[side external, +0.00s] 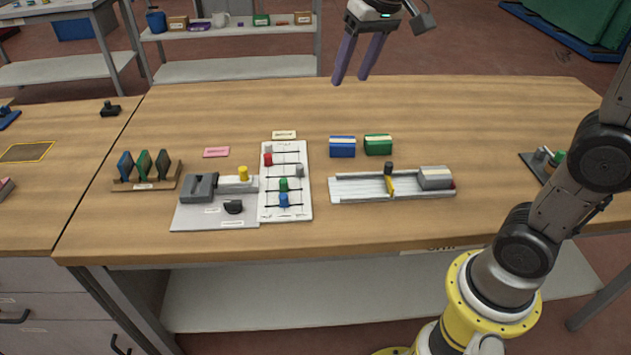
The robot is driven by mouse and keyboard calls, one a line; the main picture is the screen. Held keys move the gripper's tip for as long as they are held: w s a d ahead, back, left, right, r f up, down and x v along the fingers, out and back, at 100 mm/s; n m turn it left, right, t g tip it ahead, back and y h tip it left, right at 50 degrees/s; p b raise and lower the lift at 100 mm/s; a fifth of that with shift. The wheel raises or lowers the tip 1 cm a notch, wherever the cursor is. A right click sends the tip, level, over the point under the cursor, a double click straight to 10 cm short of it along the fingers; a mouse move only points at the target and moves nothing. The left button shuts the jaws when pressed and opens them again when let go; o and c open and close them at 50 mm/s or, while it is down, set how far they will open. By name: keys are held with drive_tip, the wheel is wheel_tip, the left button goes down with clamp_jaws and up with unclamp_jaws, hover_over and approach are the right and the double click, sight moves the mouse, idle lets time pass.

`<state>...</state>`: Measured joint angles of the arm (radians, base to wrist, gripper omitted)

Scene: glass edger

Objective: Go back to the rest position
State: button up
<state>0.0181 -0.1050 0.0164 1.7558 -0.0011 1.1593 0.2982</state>
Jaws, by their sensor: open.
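My gripper (358,62) is at the top of the side external view, raised over the far part of the wooden bench (480,110). Its two purple-grey fingers point down and stand apart with nothing between them. It touches nothing. My arm rises at the right, and the links joining it to the gripper run partly out of the picture.
On the bench stand a rack of coloured pads (147,184), a grey fixture (205,210), a white board with coloured knobs (284,225), a railed slide (350,190), a blue block (342,147) and a green block (378,145).

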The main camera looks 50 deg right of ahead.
drive_tip(key=s+f+n+t, duration=0.2)
drive_tip(key=s, duration=1.1)
drive_tip(key=s+f+n, duration=0.1)
drive_tip(key=s+f, duration=0.5)
drive_tip(key=f, duration=0.1)
drive_tip(key=shift+a+n, duration=0.3)
drive_tip(key=shift+a, duration=0.05)
idle(1.2)
